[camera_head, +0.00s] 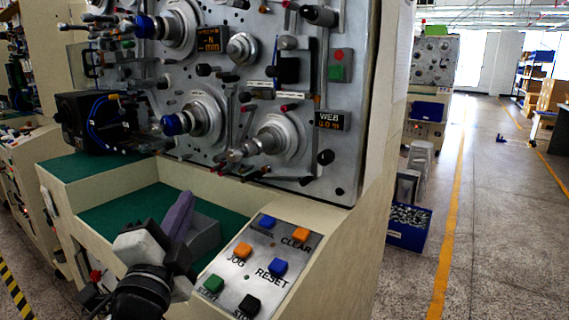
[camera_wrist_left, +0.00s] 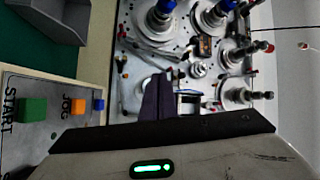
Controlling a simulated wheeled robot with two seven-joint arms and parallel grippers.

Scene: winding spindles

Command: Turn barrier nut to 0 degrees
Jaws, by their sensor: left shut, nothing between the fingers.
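The winding machine's grey face plate carries several spindles with round metal hubs. Two have blue end nuts, an upper one (camera_head: 145,27) and a lower one (camera_head: 172,125). A third hub (camera_head: 275,137) at lower right has a metal shaft end. I cannot tell which part is the barrier nut or read its angle. My left gripper (camera_head: 181,206), with purple fingers, is shut and empty above the green-lined tray, below and apart from the spindles. Its fingers (camera_wrist_left: 157,97) show in the left wrist view in front of the face plate. My right gripper is not in view.
A sloped button panel (camera_head: 245,262) with coloured buttons lies to the right of my left gripper. A grey bin (camera_head: 203,236) sits in the tray (camera_head: 120,212). A dark box (camera_head: 92,122) stands left of the lower spindles.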

